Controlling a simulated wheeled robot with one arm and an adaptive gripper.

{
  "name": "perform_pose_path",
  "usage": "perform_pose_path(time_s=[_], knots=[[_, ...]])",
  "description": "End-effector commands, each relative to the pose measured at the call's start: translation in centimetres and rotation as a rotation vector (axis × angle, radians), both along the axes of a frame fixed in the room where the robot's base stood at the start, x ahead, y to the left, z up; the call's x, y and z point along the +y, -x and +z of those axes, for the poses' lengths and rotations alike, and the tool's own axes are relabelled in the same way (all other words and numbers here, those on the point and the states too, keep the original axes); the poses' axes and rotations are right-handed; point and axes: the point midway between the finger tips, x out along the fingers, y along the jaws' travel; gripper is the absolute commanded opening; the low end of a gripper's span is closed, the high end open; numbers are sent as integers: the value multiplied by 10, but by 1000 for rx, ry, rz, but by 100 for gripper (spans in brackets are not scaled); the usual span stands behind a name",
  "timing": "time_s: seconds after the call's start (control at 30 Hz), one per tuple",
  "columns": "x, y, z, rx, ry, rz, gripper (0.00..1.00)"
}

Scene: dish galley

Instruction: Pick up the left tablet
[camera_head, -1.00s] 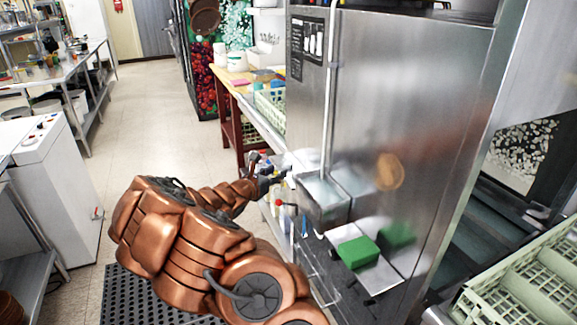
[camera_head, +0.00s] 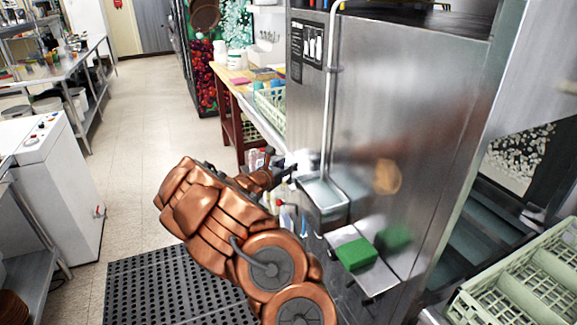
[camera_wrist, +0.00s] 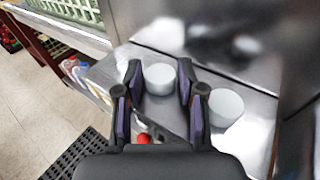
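Two white, round, thick tablets stand on a metal ledge in the wrist view. The left tablet (camera_wrist: 159,79) is between the fingertips of my gripper (camera_wrist: 160,88), which is open with one finger on each side of it. I cannot tell whether either finger touches it. The right tablet (camera_wrist: 226,107) is just outside the right finger, nearer the camera. In the head view my gripper (camera_head: 284,169) is small, beside the steel machine, and I cannot make out the tablets there.
The steel machine (camera_head: 410,120) rises right behind the ledge (camera_wrist: 253,125). A metal tray (camera_head: 323,196) and a green block (camera_head: 357,253) sit in front of it. A red ball (camera_wrist: 144,138) shows below my fingers. Bottles (camera_wrist: 77,72) stand left of the ledge. Open floor lies left.

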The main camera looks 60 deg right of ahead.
Motion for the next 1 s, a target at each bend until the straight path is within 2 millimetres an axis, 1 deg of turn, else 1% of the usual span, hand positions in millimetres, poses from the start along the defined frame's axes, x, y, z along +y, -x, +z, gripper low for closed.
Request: perform_pose_path(time_s=[0.1, 0.13, 0.37, 0.63, 0.77, 0.87, 1.0], knots=[[0, 0, 0, 0, 0, 0, 39], [0, 0, 0, 0, 1, 0, 37], [0, 0, 0, 0, 1, 0, 13], [0, 0, 0, 0, 1, 0, 13], [0, 0, 4, -1, 2, 0, 13], [0, 0, 12, -2, 3, 0, 13], [0, 0, 30, -2, 5, 0, 13]])
